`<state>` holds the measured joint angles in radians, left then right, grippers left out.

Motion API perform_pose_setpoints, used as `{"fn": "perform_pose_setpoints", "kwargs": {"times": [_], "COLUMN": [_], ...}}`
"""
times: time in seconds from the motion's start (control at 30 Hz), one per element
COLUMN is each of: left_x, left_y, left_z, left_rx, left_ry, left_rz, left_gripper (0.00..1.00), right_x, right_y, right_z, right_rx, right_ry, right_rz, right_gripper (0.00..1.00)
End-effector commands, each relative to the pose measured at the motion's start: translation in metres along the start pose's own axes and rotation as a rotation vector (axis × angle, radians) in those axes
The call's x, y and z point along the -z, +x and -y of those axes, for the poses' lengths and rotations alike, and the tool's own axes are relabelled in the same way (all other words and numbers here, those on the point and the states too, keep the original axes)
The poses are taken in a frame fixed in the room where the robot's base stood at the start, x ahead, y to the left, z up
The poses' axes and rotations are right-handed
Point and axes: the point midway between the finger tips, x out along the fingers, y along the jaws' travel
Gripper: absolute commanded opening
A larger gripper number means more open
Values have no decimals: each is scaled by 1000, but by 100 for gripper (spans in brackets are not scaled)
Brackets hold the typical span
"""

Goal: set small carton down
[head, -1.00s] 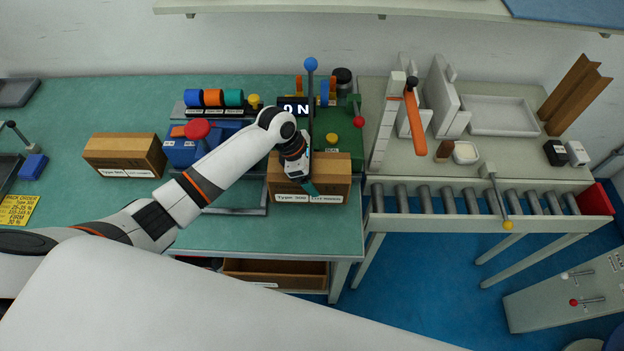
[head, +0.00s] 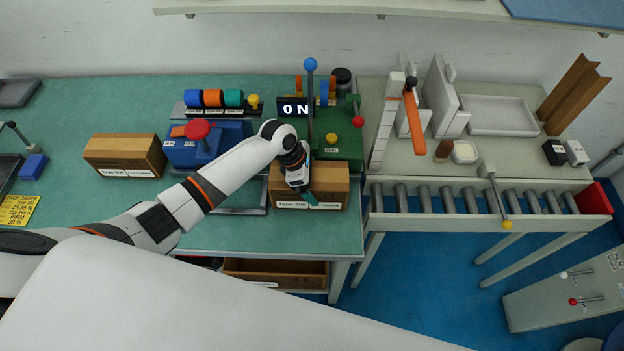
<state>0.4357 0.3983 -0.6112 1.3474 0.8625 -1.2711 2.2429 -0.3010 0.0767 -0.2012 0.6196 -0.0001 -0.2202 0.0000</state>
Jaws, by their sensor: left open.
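A small brown carton (head: 328,184) with white labels, one reading Type 300, sits near the front right of the green bench (head: 310,236), in front of a green machine (head: 343,143). My left gripper (head: 306,194) is at the carton's front side, over its left half. It is open, with one teal fingertip showing low against the front face. The gripper hides part of the carton's top and front. Whether the fingers touch the carton I cannot tell. My right gripper is not in view.
Another brown carton (head: 125,154) stands at the left of the bench. A blue device with a red knob (head: 197,130) is behind my left arm. A roller conveyor (head: 470,200) lies to the right. An open box (head: 275,272) sits under the bench.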

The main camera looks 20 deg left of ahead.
Motion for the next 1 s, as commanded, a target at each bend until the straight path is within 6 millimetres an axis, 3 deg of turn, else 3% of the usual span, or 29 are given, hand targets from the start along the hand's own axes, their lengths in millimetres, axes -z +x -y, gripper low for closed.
{"fn": "perform_pose_setpoints", "kwargs": {"times": [0.17,0.5,0.7,1.0], "left_x": [0,1,1,1], "left_y": [-12,-81,-112,-123], "left_z": [1,1,1,0], "left_rx": [1,4,1,-1], "left_ry": [1,1,0,0], "left_rz": [0,-1,0,0], "left_gripper": [91,91,91,91], "right_x": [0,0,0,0], "right_y": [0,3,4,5], "right_z": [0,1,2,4], "right_rx": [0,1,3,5], "right_ry": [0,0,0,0], "right_rz": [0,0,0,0], "right_gripper": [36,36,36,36]}}
